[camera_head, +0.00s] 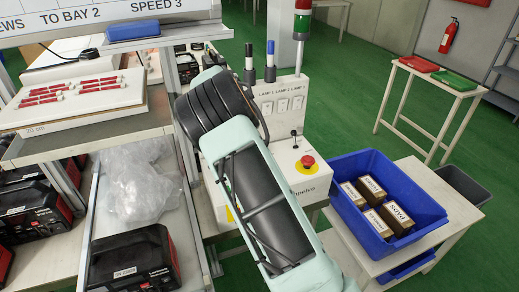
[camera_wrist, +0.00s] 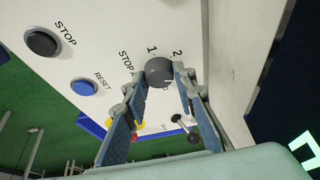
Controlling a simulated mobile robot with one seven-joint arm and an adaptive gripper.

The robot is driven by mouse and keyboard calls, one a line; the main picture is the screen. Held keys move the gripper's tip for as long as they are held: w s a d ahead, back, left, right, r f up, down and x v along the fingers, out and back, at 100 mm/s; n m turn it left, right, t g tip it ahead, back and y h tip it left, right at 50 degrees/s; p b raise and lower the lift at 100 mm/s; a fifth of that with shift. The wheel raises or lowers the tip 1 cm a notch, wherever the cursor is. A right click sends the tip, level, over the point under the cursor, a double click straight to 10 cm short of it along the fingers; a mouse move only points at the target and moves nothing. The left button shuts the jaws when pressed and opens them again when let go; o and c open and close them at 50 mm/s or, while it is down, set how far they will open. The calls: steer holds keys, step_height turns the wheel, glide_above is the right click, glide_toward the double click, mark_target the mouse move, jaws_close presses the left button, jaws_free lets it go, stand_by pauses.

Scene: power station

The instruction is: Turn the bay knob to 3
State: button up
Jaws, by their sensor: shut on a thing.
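The bay knob (camera_wrist: 158,70) is a dark grey round knob on the white panel in the wrist view. Labels STOP, 1 and 2 are printed around it; I see no 3, and I cannot make out where its pointer stands. My gripper (camera_wrist: 160,74) has its two blue-padded fingers on either side of the knob, shut on it. In the head view my arm covers the knob and gripper. The control box (camera_head: 315,187) shows there behind my arm, with a red mushroom button (camera_head: 307,162) on it.
In the wrist view a black STOP button (camera_wrist: 42,41) and a blue RESET button (camera_wrist: 85,87) lie left of the knob. A small lever (camera_wrist: 187,130) sticks out near the right finger. A blue crate (camera_head: 345,165) with several boxes stands right of my arm.

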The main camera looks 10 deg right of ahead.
steer(key=o, duration=1.1)
steer(key=shift+o, duration=0.2)
steer(key=v, duration=0.7)
steer(key=shift+r, duration=0.2)
steer(key=shift+a, duration=0.1)
